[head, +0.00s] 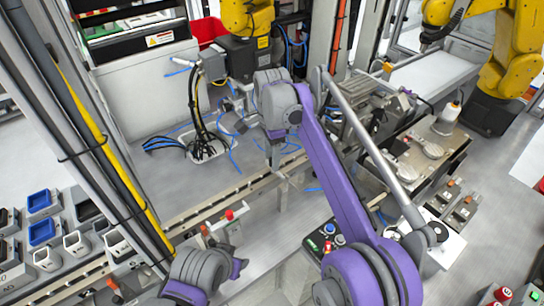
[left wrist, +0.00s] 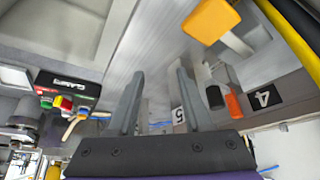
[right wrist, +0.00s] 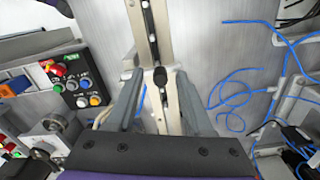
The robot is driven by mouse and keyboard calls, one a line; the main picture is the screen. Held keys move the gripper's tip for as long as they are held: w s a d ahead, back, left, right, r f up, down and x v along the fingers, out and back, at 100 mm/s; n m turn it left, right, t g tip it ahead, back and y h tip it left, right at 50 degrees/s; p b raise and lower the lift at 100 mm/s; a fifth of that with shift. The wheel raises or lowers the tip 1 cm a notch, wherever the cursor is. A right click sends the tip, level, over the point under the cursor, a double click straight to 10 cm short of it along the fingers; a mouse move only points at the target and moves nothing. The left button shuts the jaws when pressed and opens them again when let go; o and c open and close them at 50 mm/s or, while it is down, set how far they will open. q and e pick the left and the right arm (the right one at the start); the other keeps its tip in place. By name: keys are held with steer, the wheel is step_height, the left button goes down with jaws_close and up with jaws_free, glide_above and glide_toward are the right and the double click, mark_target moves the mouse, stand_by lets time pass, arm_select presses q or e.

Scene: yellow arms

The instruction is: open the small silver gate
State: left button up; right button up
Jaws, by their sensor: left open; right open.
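My right gripper (right wrist: 160,90) is open, its fingers on either side of a pale metal post with a dark knob (right wrist: 160,77) on top; contact cannot be told. The post joins a pale rail (right wrist: 148,28), which also shows in the head view (head: 222,200). The post and rail may belong to the silver gate, but its outline is not clear. In the head view my right gripper (head: 272,150) hangs at the rail, partly hidden by its arm. My left gripper (left wrist: 158,75) is open and empty above the front ledge, near orange and black knobs and a "5" label.
A button panel (right wrist: 72,80) stands left of my right gripper. Blue cables (right wrist: 235,95) lie loose on the floor to its right. A yellow arm (head: 247,20) stands at the back. A metal table with parts (head: 432,150) is at right.

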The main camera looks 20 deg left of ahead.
steer(key=shift+c, duration=0.4)
jaws_close()
stand_by(0.9)
